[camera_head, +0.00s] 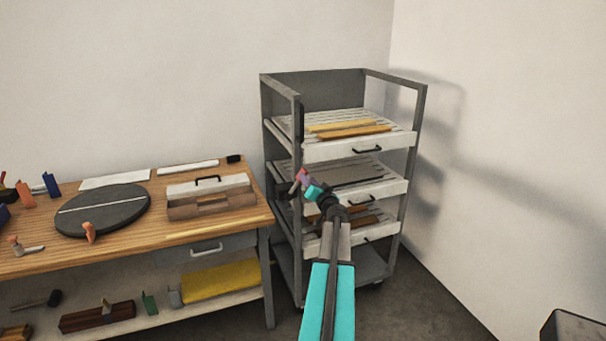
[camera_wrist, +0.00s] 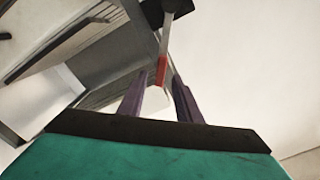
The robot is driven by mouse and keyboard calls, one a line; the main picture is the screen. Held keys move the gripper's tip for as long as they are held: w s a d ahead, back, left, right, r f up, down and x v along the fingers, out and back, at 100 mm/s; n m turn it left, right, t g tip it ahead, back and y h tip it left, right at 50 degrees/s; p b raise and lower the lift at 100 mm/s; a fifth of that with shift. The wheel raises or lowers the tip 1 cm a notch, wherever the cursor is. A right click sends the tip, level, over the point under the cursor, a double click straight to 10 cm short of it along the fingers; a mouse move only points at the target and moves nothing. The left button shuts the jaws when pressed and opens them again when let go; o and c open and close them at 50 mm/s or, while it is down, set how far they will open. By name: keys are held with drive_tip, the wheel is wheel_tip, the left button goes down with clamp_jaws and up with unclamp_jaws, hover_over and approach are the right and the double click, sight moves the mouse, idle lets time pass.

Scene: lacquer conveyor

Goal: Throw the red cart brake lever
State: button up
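The red cart brake lever (camera_wrist: 161,70) shows in the wrist view as a pale rod with a red end, hanging from a dark block at the top. My gripper (camera_wrist: 160,82) has its two purple fingers apart, with the red end between or just beyond their tips; I cannot tell whether they touch it. In the head view my gripper (camera_head: 301,178) is at the left front post of the grey cart (camera_head: 296,126), at middle-drawer height. The lever is too small and partly covered there to make out clearly.
The cart holds white slatted drawers with boards; the top drawer (camera_head: 345,151) and middle drawer (camera_head: 386,191) have dark handles. A wooden workbench (camera_head: 205,229) with a toolbox (camera_head: 209,201) and a round dark disc (camera_head: 103,211) stands close on the left.

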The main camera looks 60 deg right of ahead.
sight(296, 184)
drive_tip(key=shift+p+x, duration=0.95)
drive_tip(key=shift+x, duration=1.85)
drive_tip(key=shift+c, duration=0.2)
clamp_jaws()
